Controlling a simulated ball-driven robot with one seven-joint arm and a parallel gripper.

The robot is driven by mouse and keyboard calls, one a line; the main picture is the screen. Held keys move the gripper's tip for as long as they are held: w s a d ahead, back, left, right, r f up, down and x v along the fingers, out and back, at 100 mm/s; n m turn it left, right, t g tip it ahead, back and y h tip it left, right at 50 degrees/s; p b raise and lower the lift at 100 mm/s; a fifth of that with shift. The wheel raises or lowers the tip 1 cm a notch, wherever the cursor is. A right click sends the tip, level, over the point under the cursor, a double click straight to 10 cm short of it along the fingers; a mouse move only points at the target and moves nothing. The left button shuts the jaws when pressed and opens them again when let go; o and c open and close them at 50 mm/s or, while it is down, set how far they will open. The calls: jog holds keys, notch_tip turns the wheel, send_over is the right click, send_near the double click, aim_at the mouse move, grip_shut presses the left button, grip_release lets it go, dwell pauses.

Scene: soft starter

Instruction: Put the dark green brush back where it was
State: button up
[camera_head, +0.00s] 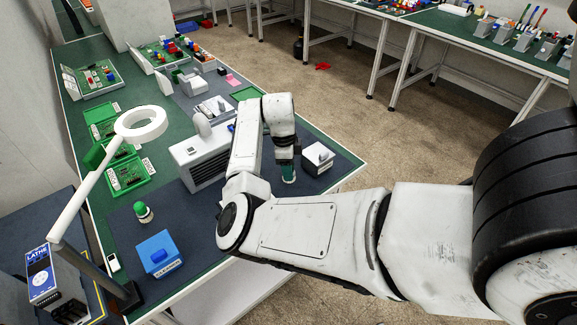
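My gripper (285,155) points down over the front right part of the workbench, at the end of my white arm. A dark green thing with a pale lower end, which looks like the dark green brush (289,177), stands upright directly under it, at or just above the blue-grey mat (325,182). My fingers are small and dark here, so I cannot tell whether they are closed on it. A second green-topped item (143,211) with a pale base stands on the mat at the left.
A white box (318,157) stands just right of the gripper. A grey vented machine (200,160) stands to its left. A blue box (158,252) and a ring lamp (140,123) are further left. Green trays with circuit boards (127,174) line the bench's left side.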

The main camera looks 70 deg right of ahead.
jog(key=shift+o, duration=0.4)
notch_tip(320, 180, up, 12)
jog(key=w+b, duration=0.1)
jog(key=b, duration=0.1)
jog(key=shift+w+a+r, duration=0.15)
